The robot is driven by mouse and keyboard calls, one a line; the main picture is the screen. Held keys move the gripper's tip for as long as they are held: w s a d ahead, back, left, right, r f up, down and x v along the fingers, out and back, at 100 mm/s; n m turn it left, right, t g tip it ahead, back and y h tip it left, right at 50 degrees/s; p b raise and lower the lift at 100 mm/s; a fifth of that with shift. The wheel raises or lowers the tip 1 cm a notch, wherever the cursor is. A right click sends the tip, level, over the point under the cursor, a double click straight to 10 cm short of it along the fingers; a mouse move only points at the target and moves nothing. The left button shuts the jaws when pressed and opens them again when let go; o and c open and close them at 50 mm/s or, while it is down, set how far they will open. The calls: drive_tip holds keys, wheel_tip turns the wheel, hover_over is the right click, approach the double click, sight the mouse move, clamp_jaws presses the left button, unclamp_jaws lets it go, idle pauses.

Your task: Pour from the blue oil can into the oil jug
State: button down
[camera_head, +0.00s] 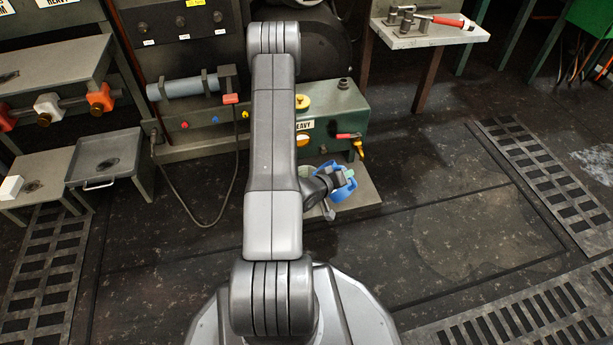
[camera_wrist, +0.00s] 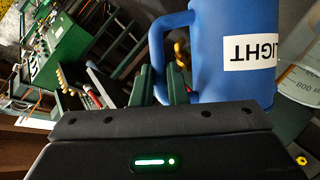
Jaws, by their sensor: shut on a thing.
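The blue oil can (camera_wrist: 235,55) fills the upper right of the wrist view, with a white label reading LIGHT, upside down in that picture. My gripper (camera_wrist: 163,84) is shut on its handle (camera_wrist: 170,22), with green finger pads either side. In the head view the can (camera_head: 343,192) shows beside my gripper (camera_head: 346,183), right of my arm. The oil jug (camera_wrist: 300,84), clear with graduation marks, is beside the can at the right edge of the wrist view. I cannot see any oil flowing.
A green tank (camera_head: 335,112) labelled HEAVY, with a red-handled brass tap (camera_head: 358,146), stands just behind the can. A low grey plate (camera_head: 365,190) lies beneath. A tool shelf (camera_head: 425,38) is at upper right. Floor to the right is clear.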

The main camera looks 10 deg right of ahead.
sight(347, 195)
drive_tip(key=shift+w+a+r+n, duration=0.4)
drive_tip(key=shift+w+r+n, duration=0.1)
drive_tip(key=shift+r, duration=0.25)
idle(1.0)
drive_tip(key=s+f, duration=0.1)
drive_tip(key=d+f+m, duration=0.1)
drive_tip(key=s+d+f+m+y, duration=0.1)
drive_tip(key=shift+s+d+f+t, duration=0.1)
drive_tip(key=shift+s+f+t, duration=0.2)
drive_tip(key=shift+f, duration=0.1)
drive_tip(key=shift+s+d+f+m+t+y, duration=1.4)
drive_tip(key=shift+s+d+f+m, duration=1.25)
drive_tip(key=shift+f, duration=2.25)
wheel_tip(347, 195, up, 6)
drive_tip(key=p, duration=0.3)
drive_tip(key=shift+s+d, duration=0.1)
drive_tip(key=shift+s, duration=0.05)
